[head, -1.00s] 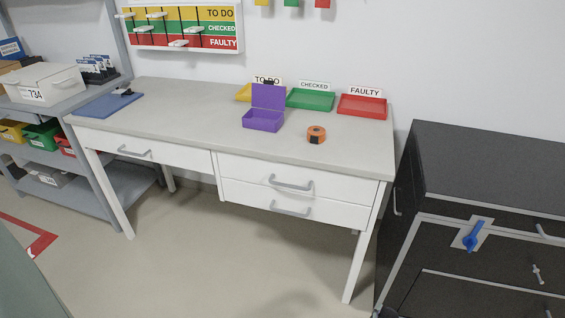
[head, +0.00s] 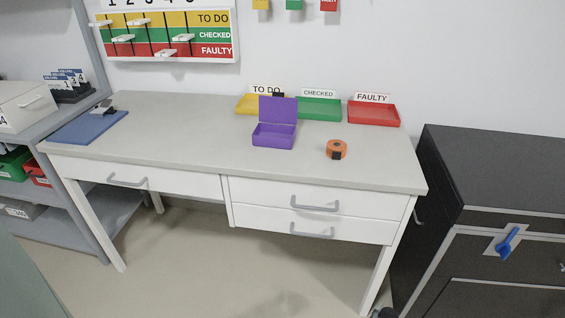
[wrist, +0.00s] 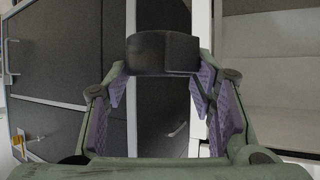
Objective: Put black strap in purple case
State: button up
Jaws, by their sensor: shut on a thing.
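My gripper (wrist: 161,76) shows only in the wrist view. Its two purple-padded fingers are closed on a dark thing, the black strap (wrist: 162,52), which spans the gap between the fingertips. The strap looks like a short, thick black block from here; its full shape cannot be told. The purple case (head: 274,139) stands on the grey table in the head view with its lid raised at the back. No part of the gripper shows near the case in the head view.
On the table (head: 190,140) are an orange roll (head: 336,147) right of the case, yellow, green (head: 318,109) and red (head: 373,113) trays behind, and a blue mat (head: 85,128) at left. The tabletop between mat and case is clear. A black cabinet (head: 490,165) stands right.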

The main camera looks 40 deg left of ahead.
aim_at(274, 139)
jog(key=j+z, duration=0.1)
jog(key=j, duration=0.4)
jog(key=k+j+z, duration=0.15)
jog(key=j, duration=0.4)
jog(key=j+z, duration=0.1)
jog(key=j, duration=0.4)
jog(key=k+j+z, duration=0.1)
jog(key=j, duration=0.4)
jog(key=k+j+z, duration=0.1)
jog(key=j, duration=0.4)
jog(key=k+j+z, duration=0.15)
jog(key=j, duration=0.35)
jog(key=k+j+z, duration=0.1)
jog(key=j, duration=0.4)
jog(key=k+j+z, duration=0.1)
jog(key=k+j, duration=0.15)
jog(key=j, duration=0.2)
